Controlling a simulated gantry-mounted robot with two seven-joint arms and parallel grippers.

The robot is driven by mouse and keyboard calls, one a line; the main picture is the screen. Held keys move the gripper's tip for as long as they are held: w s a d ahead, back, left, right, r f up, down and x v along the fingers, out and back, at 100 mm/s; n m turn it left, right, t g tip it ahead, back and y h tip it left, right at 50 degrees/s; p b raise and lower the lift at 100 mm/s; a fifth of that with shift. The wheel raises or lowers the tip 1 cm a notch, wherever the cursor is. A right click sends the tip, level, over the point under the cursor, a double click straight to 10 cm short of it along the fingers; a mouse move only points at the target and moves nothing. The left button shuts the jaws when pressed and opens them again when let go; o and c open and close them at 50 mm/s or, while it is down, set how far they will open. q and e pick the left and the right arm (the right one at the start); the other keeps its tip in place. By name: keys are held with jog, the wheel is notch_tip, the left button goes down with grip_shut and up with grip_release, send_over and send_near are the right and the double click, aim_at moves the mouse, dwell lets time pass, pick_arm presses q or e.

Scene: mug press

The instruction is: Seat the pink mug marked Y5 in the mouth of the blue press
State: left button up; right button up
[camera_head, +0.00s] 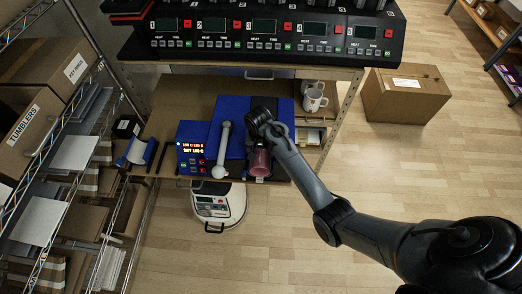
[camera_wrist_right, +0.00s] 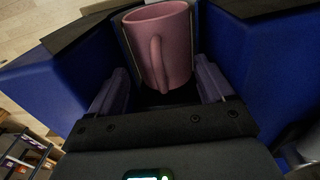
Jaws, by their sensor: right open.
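The pink mug (camera_head: 260,163) is at the front of the blue press (camera_head: 233,110), below my right gripper (camera_head: 262,140) in the head view. In the right wrist view the mug (camera_wrist_right: 172,45) sits between the blue walls of the press (camera_wrist_right: 250,55), in its mouth, with its handle towards the camera. My right gripper (camera_wrist_right: 160,92) is open, its two fingers apart and just short of the mug. I cannot tell how deep the mug sits, and no Y5 mark is readable. My left gripper is not in view.
A control box with a lit display (camera_head: 192,147) and a white lever (camera_head: 223,145) stand on the press's left. White mugs (camera_head: 314,98) stand to its right on the wooden bench (camera_head: 172,100). A row of heater units (camera_head: 265,35) is behind. A wire rack is at left.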

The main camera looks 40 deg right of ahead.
jog(key=shift+r, duration=0.15)
jog(key=shift+o, duration=0.2)
jog(key=shift+r, duration=1.5)
jog(key=shift+o, duration=0.5)
jog(key=shift+w+r, duration=0.1)
jog(key=shift+r, duration=2.25)
